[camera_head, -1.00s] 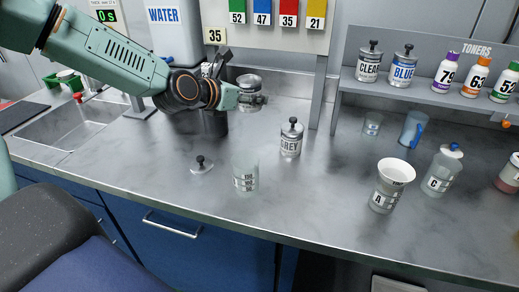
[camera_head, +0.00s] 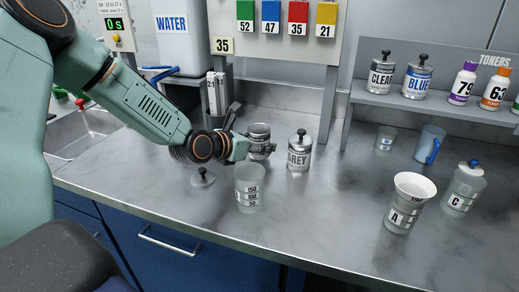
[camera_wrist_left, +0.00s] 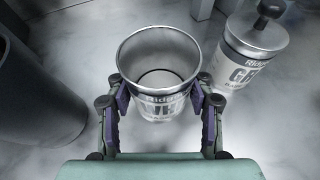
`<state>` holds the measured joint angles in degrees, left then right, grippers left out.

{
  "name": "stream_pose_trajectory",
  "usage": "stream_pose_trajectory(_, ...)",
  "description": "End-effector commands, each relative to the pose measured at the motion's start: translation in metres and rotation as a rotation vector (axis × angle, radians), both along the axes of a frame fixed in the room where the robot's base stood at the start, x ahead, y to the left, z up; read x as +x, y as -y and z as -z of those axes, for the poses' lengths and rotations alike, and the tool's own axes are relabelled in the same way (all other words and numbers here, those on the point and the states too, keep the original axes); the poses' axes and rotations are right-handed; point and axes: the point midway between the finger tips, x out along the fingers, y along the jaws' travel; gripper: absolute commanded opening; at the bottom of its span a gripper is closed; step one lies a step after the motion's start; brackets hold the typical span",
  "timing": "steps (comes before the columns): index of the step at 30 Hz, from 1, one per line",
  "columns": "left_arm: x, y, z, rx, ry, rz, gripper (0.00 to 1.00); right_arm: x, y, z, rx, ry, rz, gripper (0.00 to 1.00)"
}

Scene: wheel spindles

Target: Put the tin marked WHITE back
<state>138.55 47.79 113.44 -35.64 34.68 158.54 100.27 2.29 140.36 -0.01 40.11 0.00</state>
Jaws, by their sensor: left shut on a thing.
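My left gripper (camera_head: 262,148) is shut on an open metal tin (camera_head: 259,132), which sits upright between its fingers. In the left wrist view this tin (camera_wrist_left: 158,55) has no lid, and its label is partly hidden, with only a few letters showing. I cannot tell whether its base touches the counter. The GREY tin (camera_head: 299,155), lidded with a black knob, stands just right of it and also shows in the left wrist view (camera_wrist_left: 250,50). A loose lid with a black knob (camera_head: 202,177) lies on the counter. My right gripper is not in view.
A clear measuring beaker (camera_head: 250,190) stands in front of the held tin. Cup A (camera_head: 407,205) and bottle C (camera_head: 463,190) stand at right. The toner shelf (camera_head: 440,105) holds the CLEAR (camera_head: 381,75) and BLUE (camera_head: 416,80) tins. The counter's middle front is clear.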

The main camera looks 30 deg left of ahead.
Motion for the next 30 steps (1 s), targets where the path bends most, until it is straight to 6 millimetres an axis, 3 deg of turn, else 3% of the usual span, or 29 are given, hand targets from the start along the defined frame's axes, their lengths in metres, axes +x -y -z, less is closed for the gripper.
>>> stream_pose_trajectory(3, 0.0007, 0.0002, 0.0138, 0.001, -0.001, 0.001, 0.13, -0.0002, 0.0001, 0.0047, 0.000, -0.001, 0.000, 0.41)
stream_pose_trajectory(9, 0.0022, 0.0002, 0.0119, 0.000, 0.001, 0.000, 0.13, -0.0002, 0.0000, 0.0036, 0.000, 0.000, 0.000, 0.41)
stream_pose_trajectory(10, 0.0020, 0.0003, 0.0122, 0.000, 0.000, 0.001, 0.55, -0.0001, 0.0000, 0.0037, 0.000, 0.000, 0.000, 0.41)
stream_pose_trajectory(17, 0.0017, 0.0003, 0.0120, 0.000, 0.000, 0.001, 0.74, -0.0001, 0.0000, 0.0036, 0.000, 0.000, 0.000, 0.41)
stream_pose_trajectory(30, -0.0021, -0.0013, 0.0093, -0.002, 0.000, -0.002, 0.76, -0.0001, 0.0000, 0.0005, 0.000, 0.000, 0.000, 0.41)
